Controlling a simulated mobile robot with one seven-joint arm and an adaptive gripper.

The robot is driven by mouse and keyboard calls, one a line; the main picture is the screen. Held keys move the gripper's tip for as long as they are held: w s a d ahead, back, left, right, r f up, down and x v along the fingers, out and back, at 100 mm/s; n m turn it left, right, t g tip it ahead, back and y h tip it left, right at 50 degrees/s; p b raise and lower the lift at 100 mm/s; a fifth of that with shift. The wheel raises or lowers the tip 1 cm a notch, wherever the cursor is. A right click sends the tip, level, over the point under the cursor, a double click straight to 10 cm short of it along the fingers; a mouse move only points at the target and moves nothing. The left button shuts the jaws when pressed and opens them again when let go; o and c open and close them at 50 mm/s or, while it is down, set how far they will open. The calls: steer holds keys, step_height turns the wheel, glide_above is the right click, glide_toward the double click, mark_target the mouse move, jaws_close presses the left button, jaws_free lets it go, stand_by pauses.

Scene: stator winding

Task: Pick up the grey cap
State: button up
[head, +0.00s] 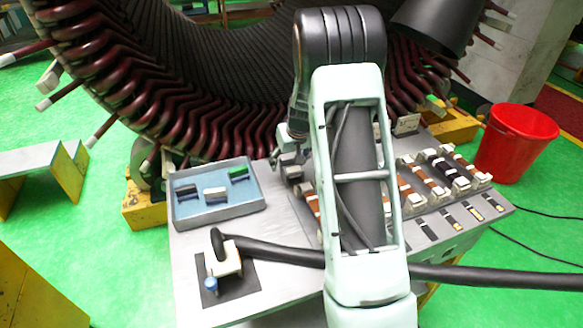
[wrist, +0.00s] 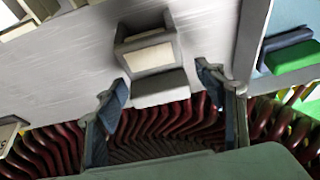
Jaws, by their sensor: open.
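My gripper (wrist: 162,80) is open in the wrist view, its two blue-grey fingers spread wide with nothing gripped. Beyond and between the fingertips is a grey boxy piece (wrist: 160,87) with a pale inner face, on the pale tabletop. I cannot tell for sure whether it is the grey cap. In the head view, the blue-grey tray (head: 236,212) holds a dark cap (head: 187,190), a pale grey-white cap (head: 215,194) and a green cap (head: 238,174). The green cap (wrist: 292,58) also shows at the right of the wrist view. My arm hides much of the gripper in the head view.
The large stator with dark red coil ends (head: 170,115) rises behind the table. A black cable (head: 275,253) crosses the table front past a small white clamp (head: 224,260). Several coil pieces (head: 452,172) lie in holders at the right. A red bucket (head: 515,145) stands beyond.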

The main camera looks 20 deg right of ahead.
steer(key=c, duration=1.2)
steer(key=shift+c, duration=0.6)
steer(key=shift+r, duration=0.15)
